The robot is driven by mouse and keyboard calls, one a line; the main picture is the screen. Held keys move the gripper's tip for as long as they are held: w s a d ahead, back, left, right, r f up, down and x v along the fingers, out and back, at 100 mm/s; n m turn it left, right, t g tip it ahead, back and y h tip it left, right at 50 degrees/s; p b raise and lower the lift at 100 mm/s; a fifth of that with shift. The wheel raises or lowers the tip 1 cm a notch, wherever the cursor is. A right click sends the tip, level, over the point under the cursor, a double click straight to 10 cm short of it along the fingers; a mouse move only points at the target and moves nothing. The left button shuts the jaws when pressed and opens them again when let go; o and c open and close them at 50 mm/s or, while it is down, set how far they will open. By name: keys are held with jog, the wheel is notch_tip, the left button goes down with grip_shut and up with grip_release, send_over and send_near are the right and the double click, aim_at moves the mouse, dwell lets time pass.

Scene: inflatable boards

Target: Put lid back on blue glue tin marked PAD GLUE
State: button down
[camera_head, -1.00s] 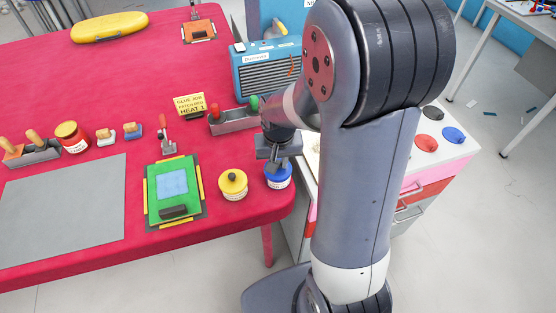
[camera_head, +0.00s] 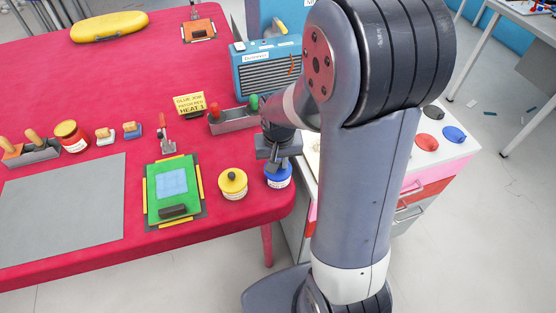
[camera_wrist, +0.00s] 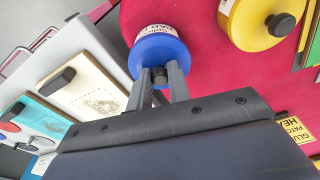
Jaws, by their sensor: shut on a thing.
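The blue glue tin (camera_head: 278,185) stands at the red table's right front corner, under my gripper (camera_head: 277,160). Its white label also shows in the wrist view (camera_wrist: 152,31), but the lettering is too small to read. The blue lid (camera_wrist: 157,52) is over the tin's top, roughly centred. My gripper's two fingers in the wrist view (camera_wrist: 160,78) are shut on the lid's dark knob (camera_wrist: 160,73). I cannot tell whether the lid is fully seated. My gripper hides part of the lid in the head view.
A yellow-lidded tin (camera_head: 233,184) stands close on the left. A grey tray with handled tools (camera_head: 233,121) and a blue radio-like box (camera_head: 268,72) are behind. A white-topped drawer cabinet (camera_head: 455,155) stands right of the table.

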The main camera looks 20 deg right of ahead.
jog(key=c, duration=1.2)
grip_release()
jog(key=shift+c, duration=0.2)
jog(key=shift+o, duration=0.5)
jog(key=o, duration=0.4)
jog(key=shift+r+p, duration=2.75)
jog(key=shift+r, duration=0.75)
jog(key=shift+c, duration=0.4)
